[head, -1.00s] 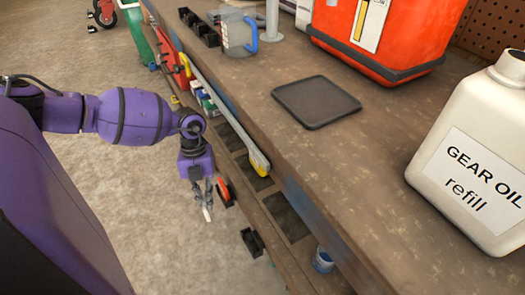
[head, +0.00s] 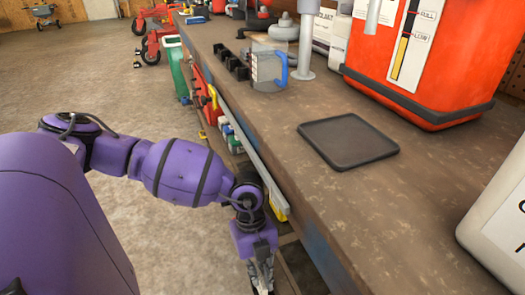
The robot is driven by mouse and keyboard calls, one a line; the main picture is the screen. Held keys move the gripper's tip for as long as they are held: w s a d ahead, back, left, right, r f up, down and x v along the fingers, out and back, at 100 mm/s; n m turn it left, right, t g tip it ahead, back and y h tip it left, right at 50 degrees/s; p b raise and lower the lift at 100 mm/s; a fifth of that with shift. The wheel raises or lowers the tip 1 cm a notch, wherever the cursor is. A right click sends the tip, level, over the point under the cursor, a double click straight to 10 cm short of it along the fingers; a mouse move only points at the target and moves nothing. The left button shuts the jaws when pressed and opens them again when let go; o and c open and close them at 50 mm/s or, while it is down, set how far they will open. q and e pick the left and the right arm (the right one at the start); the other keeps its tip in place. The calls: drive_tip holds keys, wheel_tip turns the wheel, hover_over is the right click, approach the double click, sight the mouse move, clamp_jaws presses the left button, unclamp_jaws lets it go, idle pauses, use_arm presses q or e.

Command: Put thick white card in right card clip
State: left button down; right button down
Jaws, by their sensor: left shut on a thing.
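My left gripper (head: 262,274) hangs at the bottom edge of the head view, beside the front of the workbench and below its top. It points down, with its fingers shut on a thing. The tips are cut off by the frame edge, so the held thing barely shows; the earlier frame has a small white piece there, which looks like the thick white card. I cannot clearly make out a card clip. A black notched rack (head: 232,64) stands on the bench top near its front edge. My right gripper is not in view.
The workbench (head: 400,215) runs from front right to back left. On it are a dark square mat (head: 347,141), a grey mug with a blue handle (head: 267,70), a red tank (head: 425,60) and a white jug (head: 500,225). A yellow-ended rail (head: 262,175) runs along the front.

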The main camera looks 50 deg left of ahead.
sight(260, 275)
use_arm(q)
drive_tip(key=shift+d, duration=0.35)
drive_tip(key=shift+f, duration=0.2)
wheel_tip(260, 275, down, 3)
drive_tip(key=shift+f+b, duration=0.15)
drive_tip(key=shift+b, duration=0.75)
drive_tip(key=c, duration=2.1)
unclamp_jaws()
